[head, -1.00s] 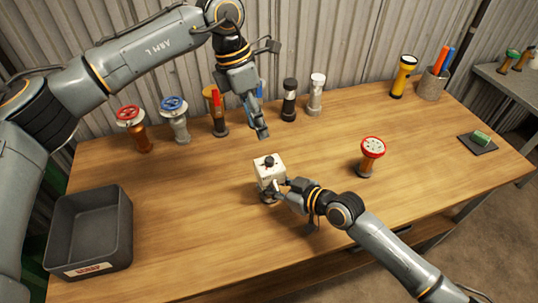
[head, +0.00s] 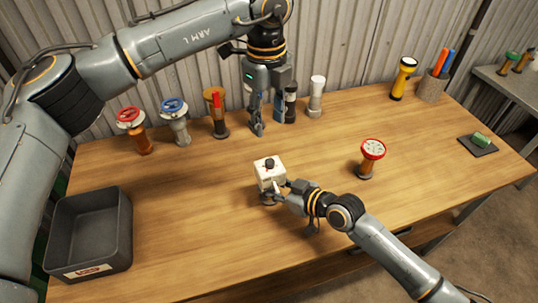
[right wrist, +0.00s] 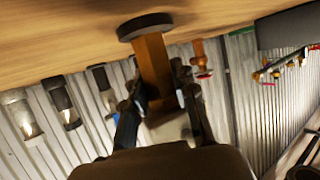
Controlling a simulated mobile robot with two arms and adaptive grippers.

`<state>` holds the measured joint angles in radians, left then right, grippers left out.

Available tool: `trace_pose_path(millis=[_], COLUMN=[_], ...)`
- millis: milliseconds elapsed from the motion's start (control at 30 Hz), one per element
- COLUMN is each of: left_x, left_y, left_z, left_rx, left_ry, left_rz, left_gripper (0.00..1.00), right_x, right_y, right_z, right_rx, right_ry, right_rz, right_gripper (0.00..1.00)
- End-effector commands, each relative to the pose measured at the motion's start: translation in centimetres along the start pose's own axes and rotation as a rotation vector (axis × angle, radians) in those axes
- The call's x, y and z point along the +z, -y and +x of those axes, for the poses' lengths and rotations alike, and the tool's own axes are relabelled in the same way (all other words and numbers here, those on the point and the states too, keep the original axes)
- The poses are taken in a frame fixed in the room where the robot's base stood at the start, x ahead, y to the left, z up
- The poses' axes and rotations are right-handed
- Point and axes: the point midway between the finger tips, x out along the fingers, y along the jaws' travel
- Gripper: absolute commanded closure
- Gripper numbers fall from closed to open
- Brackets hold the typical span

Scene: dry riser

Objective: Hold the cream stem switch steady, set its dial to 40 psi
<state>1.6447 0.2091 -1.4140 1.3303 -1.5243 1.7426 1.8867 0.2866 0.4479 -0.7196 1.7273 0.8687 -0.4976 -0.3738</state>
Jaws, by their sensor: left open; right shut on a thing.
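The cream stem switch (head: 265,175) stands upright near the middle of the table, a pale box with a dark dial (head: 270,164) on top. The dial's markings are too small to read. My right gripper (head: 278,190) is shut on the switch from the front right. In the right wrist view, which is upside down, its fingers (right wrist: 160,115) flank the switch's orange-brown stem (right wrist: 153,65), above the dark round base (right wrist: 145,25). My left gripper (head: 267,125) is open and empty, pointing down behind the switch and apart from it.
A red valve (head: 130,117), a blue valve (head: 173,108), an orange fitting (head: 217,112) and others line the back. A red-topped fitting (head: 372,150) stands to the right. A dark bin (head: 62,235) is at front left. The front middle table is clear.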

Motion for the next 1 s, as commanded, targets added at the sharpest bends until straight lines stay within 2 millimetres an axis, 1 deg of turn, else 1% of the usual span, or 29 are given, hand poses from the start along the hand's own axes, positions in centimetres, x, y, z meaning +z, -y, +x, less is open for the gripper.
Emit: trace_pose_path(millis=[33,133,267,333,467,600,800,900,1000], left_x=[-0.1,-0.1,-0.1,-0.1,-0.1,-0.1,0.0,0.1,0.1], left_y=[0.1,0.1,0.1,0.0,0.0,0.0,-0.1,0.0,0.0], left_z=[-0.1,-0.1,0.3,1.0,3.2,6.1,9.7,10.8,11.5], left_rx=[0.002,0.004,0.006,0.008,0.009,0.009,0.008,0.006,0.006], left_ry=[0.007,0.016,0.021,0.020,0.020,0.019,0.019,0.020,0.020], left_rz=[-0.050,-0.124,-0.165,-0.169,-0.167,-0.168,-0.167,-0.167,-0.167], left_gripper=[0.54,0.54,0.54,0.54,0.54,0.54,0.54,0.54,0.54], right_x=[0.1,0.1,0.1,0.1,0.1,0.1,0.1,0.1,0.1], right_y=[0.0,0.0,0.0,0.0,0.0,0.0,0.0,0.0,0.0], right_z=[0.0,0.0,0.0,0.0,0.0,0.0,0.0,0.0,0.0], right_rx=[0.000,0.000,0.000,0.000,0.000,0.000,0.000,0.000,0.000], right_ry=[0.001,0.001,0.001,0.001,0.001,0.001,0.001,0.001,0.001], right_rz=[0.000,0.000,0.000,0.000,0.000,0.000,0.000,0.000,0.000], right_gripper=[1.00,1.00,1.00,1.00,1.00,1.00,1.00,1.00,1.00])
